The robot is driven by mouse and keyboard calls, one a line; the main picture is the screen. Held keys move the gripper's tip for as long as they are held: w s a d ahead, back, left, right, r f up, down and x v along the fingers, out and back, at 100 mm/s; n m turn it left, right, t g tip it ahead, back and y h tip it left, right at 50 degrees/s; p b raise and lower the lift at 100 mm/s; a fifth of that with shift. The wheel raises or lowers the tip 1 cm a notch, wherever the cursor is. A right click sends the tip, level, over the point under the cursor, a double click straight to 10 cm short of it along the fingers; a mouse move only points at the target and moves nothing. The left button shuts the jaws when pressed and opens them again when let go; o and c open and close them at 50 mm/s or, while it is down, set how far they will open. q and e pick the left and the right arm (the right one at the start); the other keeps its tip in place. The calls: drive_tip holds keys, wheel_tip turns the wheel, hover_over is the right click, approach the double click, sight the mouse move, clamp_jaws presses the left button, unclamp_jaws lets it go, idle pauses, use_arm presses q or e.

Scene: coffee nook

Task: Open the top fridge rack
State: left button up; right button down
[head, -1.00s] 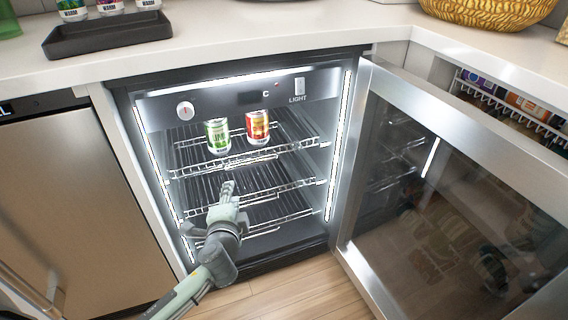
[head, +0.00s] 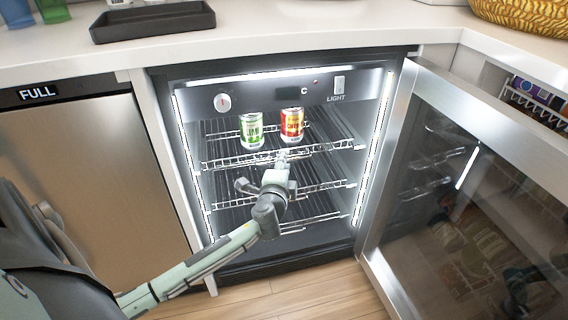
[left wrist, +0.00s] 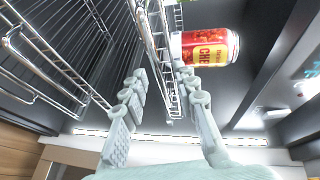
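The fridge (head: 181,150) stands open, with its door (head: 480,200) swung out to the right. The top rack (head: 230,161) is a wire shelf inside it, carrying a green can (head: 251,132) and a red-yellow can (head: 291,125). My left gripper (head: 284,158) is at the rack's front rail, below the red can. In the left wrist view, its two fingers (left wrist: 168,100) are spread apart, with the rack's wire front (left wrist: 160,60) between them and the red can (left wrist: 205,48) just beyond. I cannot tell whether either finger touches the wire. My right gripper is not in view.
Lower wire racks (head: 325,188) sit beneath the top one. A steel-fronted appliance (head: 90,170) labelled FULL stands left of the fridge. The counter above holds a black tray (head: 150,24). Wooden floor (head: 310,290) shows in front.

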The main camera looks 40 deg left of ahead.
use_arm(q)
clamp_jaws()
drive_tip(key=shift+s+d+f, duration=0.1)
idle(0.5)
